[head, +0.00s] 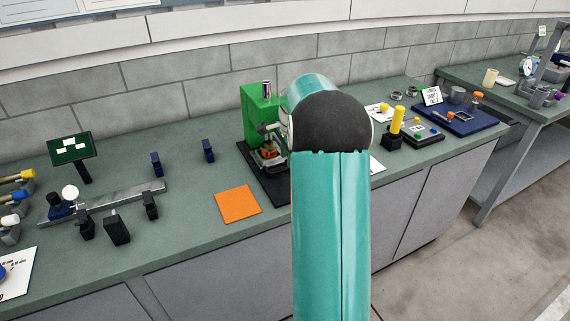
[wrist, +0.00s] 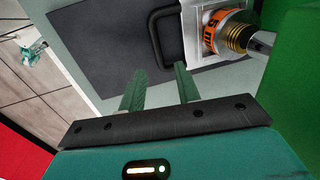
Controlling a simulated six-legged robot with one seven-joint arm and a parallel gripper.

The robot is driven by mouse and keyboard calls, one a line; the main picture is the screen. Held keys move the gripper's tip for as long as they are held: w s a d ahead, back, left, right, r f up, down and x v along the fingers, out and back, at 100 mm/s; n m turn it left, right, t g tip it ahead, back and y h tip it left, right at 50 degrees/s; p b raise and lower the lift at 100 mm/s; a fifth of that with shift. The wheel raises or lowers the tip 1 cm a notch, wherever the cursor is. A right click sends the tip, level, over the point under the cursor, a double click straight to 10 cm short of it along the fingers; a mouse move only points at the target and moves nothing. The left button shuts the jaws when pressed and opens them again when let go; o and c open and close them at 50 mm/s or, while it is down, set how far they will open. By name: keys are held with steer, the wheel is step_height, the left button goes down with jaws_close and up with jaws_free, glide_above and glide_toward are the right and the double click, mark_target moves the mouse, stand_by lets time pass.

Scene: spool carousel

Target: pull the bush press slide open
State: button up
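The green bush press (head: 255,105) stands on a black base plate (head: 252,170) on the bench, partly hidden behind my arm in the head view. In the wrist view its pale slide (wrist: 193,52) carries a part with an orange "5 mm" band (wrist: 212,30) and brass rings. A black U-shaped handle (wrist: 155,38) sticks out from the slide's left side. My gripper (wrist: 160,72) is open, its two green fingers apart and pointing towards the handle. I see nothing held between them. Whether a finger touches the handle I cannot tell.
An orange square (head: 238,204) lies in front of the press. A grey rail (head: 110,200) with dark blocks is to the left. A yellow-topped post (head: 397,122) and a blue tray (head: 478,124) are to the right. Clear bench lies left of the base plate.

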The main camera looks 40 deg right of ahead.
mark_target(285, 168)
steer(key=shift+w+f, duration=0.2)
steer(key=shift+f, duration=0.75)
steer(key=shift+w+f, duration=0.2)
steer(key=shift+f, duration=0.75)
jaws_close()
